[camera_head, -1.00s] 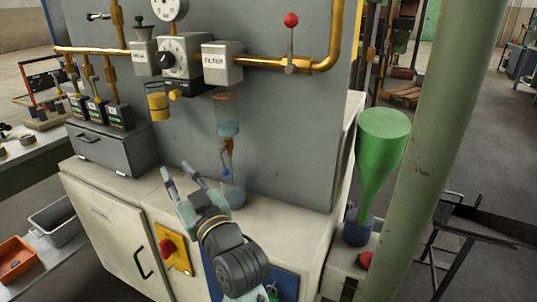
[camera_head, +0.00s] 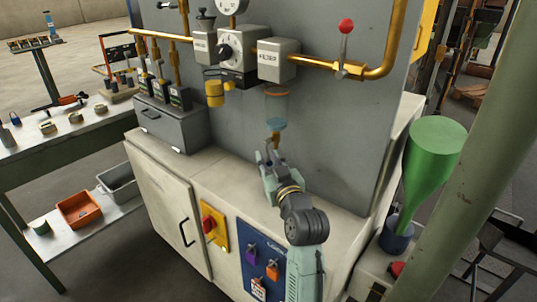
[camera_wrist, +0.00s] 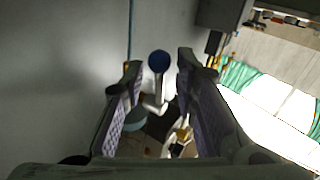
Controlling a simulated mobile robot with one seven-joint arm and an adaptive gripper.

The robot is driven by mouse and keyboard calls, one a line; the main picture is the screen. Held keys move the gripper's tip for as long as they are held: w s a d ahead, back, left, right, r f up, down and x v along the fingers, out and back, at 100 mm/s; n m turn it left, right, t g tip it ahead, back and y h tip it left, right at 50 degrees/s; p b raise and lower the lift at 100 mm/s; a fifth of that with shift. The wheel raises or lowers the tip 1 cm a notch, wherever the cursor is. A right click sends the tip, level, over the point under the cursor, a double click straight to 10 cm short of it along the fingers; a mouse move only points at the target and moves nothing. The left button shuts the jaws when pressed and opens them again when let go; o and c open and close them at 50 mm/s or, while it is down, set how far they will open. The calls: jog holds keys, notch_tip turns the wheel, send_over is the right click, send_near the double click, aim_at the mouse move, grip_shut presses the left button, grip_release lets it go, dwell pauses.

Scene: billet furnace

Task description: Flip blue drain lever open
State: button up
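The blue drain lever shows in the wrist view as a blue round knob (camera_wrist: 159,62) on a pale stem. My gripper (camera_wrist: 158,72) is open, with one finger on each side of the knob; I cannot tell whether either finger touches it. In the head view my gripper (camera_head: 268,157) is just below the clear filter bowl (camera_head: 276,108), which has bluish liquid at its bottom. A brass drain fitting (camera_head: 276,137) hangs under the bowl. My gripper hides the knob in the head view.
The grey panel (camera_head: 335,150) stands close behind my gripper, above a pale cabinet top (camera_head: 190,165). A red-knobbed lever (camera_head: 345,28) and brass pipe are up right. A yellow cup (camera_head: 214,92) hangs left. A green funnel (camera_head: 435,145) stands at right.

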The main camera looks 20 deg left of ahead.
jog(key=shift+w+a, duration=0.35)
jog(key=shift+w, duration=0.1)
grip_shut()
